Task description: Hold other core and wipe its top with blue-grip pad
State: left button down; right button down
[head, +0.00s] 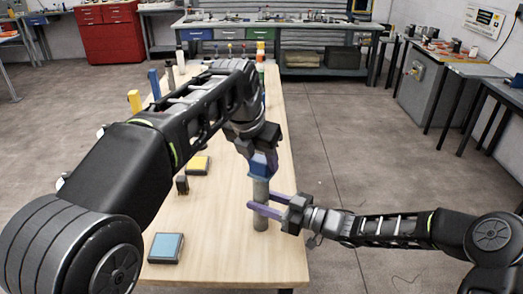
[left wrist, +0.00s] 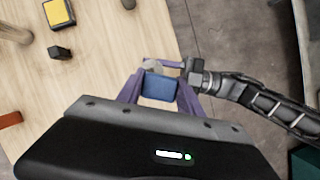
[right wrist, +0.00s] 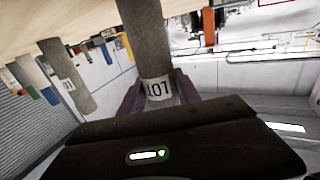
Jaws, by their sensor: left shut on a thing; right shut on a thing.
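The blue-grip pad (head: 262,168) is held between the purple fingers of my left gripper (head: 265,150); its blue block (left wrist: 160,87) fills the jaws in the left wrist view. The pad is at the top of a grey upright core (head: 260,220); I cannot tell whether they touch. My right gripper (head: 261,201) is shut around this core from the right side. In the right wrist view the core (right wrist: 143,35) carries a white label and sits between the fingers. Another labelled grey core (right wrist: 67,78) stands apart at the left there.
The wooden table (head: 220,250) also holds a light-blue square in a dark tray (head: 166,248), a yellow square in a dark tray (head: 198,165) and a small black block (head: 182,185). Coloured blocks stand along the far left. My left arm hides much of the table middle.

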pick_arm(q)
jog(key=f, duration=0.2)
jog(key=shift+w+f, duration=0.25)
jog(key=shift+f, duration=0.1)
jog(key=shift+w, duration=2.7)
jog(key=shift+s, duration=2.8)
jog(key=shift+s+r, duration=0.15)
jog(key=shift+r, duration=3.9)
jog(key=shift+f, duration=0.15)
